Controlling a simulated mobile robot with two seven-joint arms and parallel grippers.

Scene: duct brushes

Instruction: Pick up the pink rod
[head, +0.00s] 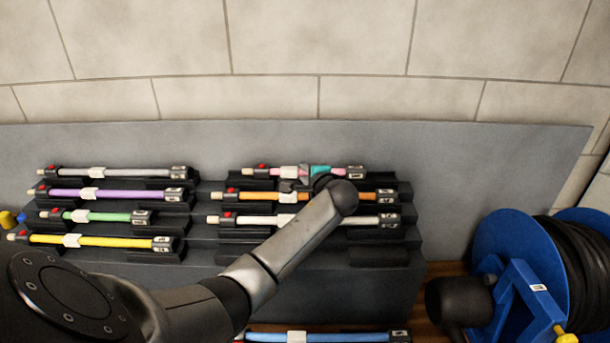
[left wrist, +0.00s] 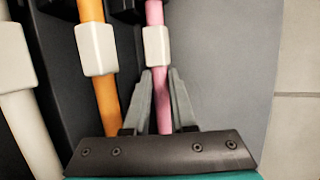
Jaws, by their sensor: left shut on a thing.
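The pink rod (head: 338,171) lies in the top row of the right-hand rack in the head view. A white collar and black end pieces are on it. It also shows in the left wrist view (left wrist: 157,88), running between the fingers of my left gripper (left wrist: 160,88). That gripper is shut on the pink rod just below its white collar. In the head view my left arm reaches in from the lower left, and its wrist covers part of the rack near the rod; the fingers are mostly hidden there. My right gripper is in neither view.
An orange rod (head: 258,195) lies just in front of the pink one, and a white rod (head: 260,220) in front of that. More rods, such as the yellow one (head: 110,241), lie on the left rack. A blue hose reel (head: 513,245) stands at right.

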